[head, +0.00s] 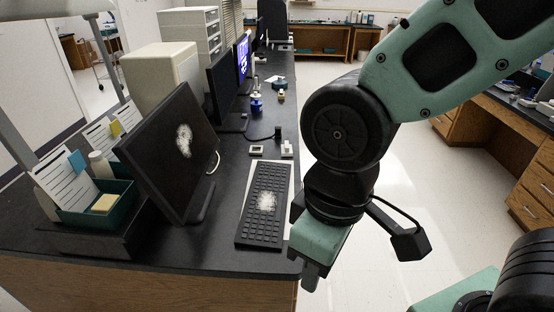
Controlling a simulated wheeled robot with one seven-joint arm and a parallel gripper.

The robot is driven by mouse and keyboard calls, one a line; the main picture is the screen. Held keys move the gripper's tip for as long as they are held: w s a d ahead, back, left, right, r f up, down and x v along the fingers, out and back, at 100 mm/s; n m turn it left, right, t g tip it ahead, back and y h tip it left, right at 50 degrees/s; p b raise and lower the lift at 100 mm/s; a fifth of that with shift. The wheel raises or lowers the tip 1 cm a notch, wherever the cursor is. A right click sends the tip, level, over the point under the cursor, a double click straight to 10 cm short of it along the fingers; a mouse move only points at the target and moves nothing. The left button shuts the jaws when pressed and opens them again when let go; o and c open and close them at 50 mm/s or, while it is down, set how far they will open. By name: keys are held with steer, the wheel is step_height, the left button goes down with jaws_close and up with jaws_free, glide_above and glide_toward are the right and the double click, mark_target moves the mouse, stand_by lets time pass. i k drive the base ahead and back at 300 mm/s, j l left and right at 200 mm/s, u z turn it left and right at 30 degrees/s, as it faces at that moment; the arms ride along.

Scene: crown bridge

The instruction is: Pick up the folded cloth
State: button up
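I cannot pick out a folded cloth with certainty. A small pale yellow block (104,204) lies in a teal tray (85,218) at the left end of the black bench; it could be a folded cloth, a sponge or a note pad. My gripper (312,278) hangs beside the bench's right edge, near the front end of the keyboard, pointing down. It is well to the right of the yellow block, with the monitor and keyboard between. Its fingers are partly hidden, and their opening does not show. I see nothing held in it.
A tilted black monitor (165,150) and a black keyboard (265,205) bear white, powder-like patches. Another monitor (226,88), a beige box (160,75) and small bottles stand farther back. The bench (215,255) has bare surface in front. Open floor (385,240) lies to the right.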

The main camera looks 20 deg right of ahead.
mark_target(286, 149)
steer(key=l+u, duration=0.2)
steer(key=l, duration=0.25)
steer(key=k+l+u, duration=0.2)
steer(key=l, duration=0.25)
steer(key=k+l+u, duration=0.2)
steer(key=l, duration=0.2)
steer(key=i+l+u, duration=0.2)
steer(key=l, duration=0.2)
steer(key=i+l+u, duration=0.15)
steer(key=l, duration=0.2)
steer(key=l+u, duration=0.2)
steer(key=l, duration=0.2)
steer(key=i+l+u, duration=0.2)
steer(key=l, duration=0.2)
steer(key=i+l+u, duration=0.2)
steer(key=l, duration=0.25)
steer(key=i+l+u, duration=0.2)
steer(key=l, duration=0.25)
steer(key=i+l+u, duration=0.2)
steer(key=l, duration=0.25)
steer(key=l+u, duration=0.2)
steer(key=l, duration=0.25)
